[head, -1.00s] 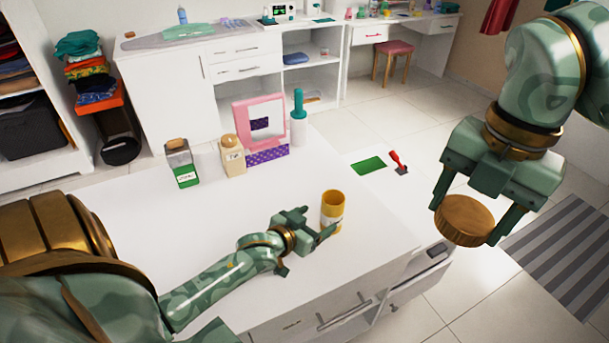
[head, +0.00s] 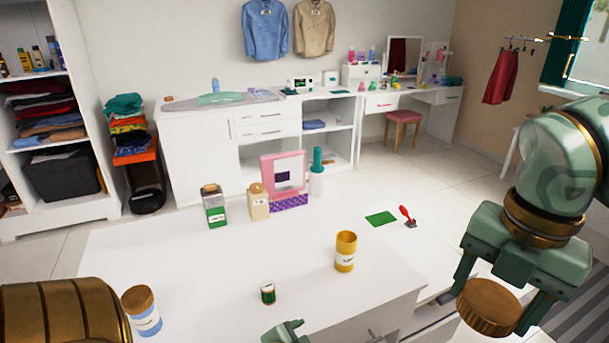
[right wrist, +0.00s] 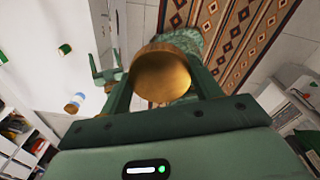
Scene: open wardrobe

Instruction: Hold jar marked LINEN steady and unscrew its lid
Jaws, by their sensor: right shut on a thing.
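A yellow jar (head: 346,253) stands upright and open on the white table. It has a pale label too small to read. My right gripper (head: 489,305) is shut on a round brown lid (head: 488,307), held right of the jar and well apart from it. The lid also shows between the fingers in the right wrist view (right wrist: 161,76). My left gripper (head: 286,333) shows only in part at the bottom edge of the head view, apart from the jar. In the right wrist view its fingers (right wrist: 105,65) look spread and empty.
A small green spool-like item (head: 267,292) and a blue-and-white jar with a brown lid (head: 142,311) stand left of the yellow jar. A green pad (head: 381,219) lies farther right.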

